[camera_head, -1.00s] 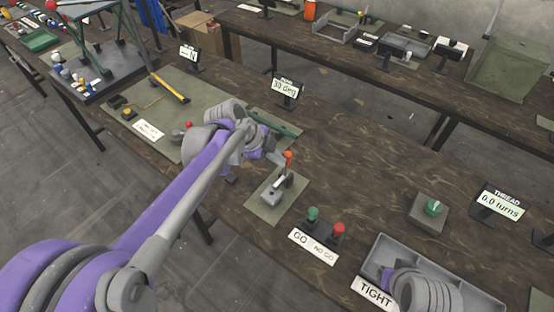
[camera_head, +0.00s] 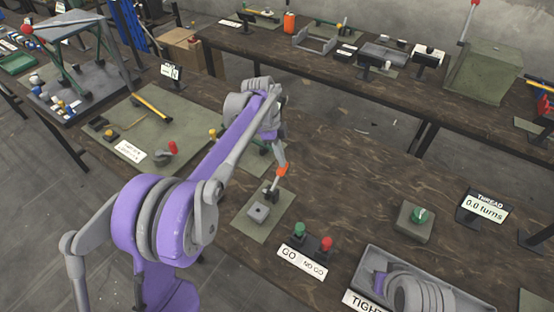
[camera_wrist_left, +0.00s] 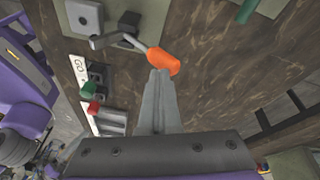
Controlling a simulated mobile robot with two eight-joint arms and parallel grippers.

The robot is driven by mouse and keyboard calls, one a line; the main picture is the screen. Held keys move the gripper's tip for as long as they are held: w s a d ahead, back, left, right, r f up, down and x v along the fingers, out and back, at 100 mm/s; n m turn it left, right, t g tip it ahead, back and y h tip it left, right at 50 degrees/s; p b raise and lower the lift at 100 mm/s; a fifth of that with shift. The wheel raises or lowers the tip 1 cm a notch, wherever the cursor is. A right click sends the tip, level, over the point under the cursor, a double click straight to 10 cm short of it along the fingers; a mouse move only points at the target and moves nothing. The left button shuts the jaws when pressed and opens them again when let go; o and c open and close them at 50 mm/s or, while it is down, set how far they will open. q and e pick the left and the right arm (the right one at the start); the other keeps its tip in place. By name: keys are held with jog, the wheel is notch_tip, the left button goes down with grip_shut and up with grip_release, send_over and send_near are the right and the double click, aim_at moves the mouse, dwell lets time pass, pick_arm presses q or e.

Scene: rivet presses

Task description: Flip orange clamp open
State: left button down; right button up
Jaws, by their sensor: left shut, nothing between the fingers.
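The clamp has an orange-tipped handle (camera_head: 281,172) and a grey base block (camera_head: 258,212) on a green mat. The handle leans away from the block, whose top with a round hole shows uncovered. In the left wrist view the orange grip (camera_wrist_left: 163,62) is on a metal rod leading to the clamp's pivot. My left gripper (camera_wrist_left: 158,76) is shut and empty, its fingertips right at the lower side of the orange grip. Whether they touch it I cannot tell. In the head view my left arm's wrist hides part of the bench behind the handle.
A green button (camera_head: 299,229) and a red button (camera_head: 326,243) stand near the clamp by the GO / NO GO label. A green knob (camera_head: 419,215) and a THREAD display (camera_head: 484,207) are to the right. A grey tray (camera_head: 384,254) lies at lower right, partly covered by my arm.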

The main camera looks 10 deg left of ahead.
pick_arm(q)
jog(key=shift+w+d+f, duration=0.2)
jog(key=shift+w+f, duration=0.35)
jog(key=shift+w+d+f, duration=0.2)
jog(key=shift+w+f, duration=0.3)
jog(key=shift+f, duration=0.15)
pick_arm(e)
jog(key=shift+s+f, duration=0.2)
jog(key=shift+s, duration=0.05)
pick_arm(q)
jog(key=shift+d+f, duration=0.1)
jog(key=shift+f, duration=0.1)
pick_arm(e)
jog(key=shift+s, duration=0.1)
pick_arm(q)
jog(key=shift+r, duration=0.1)
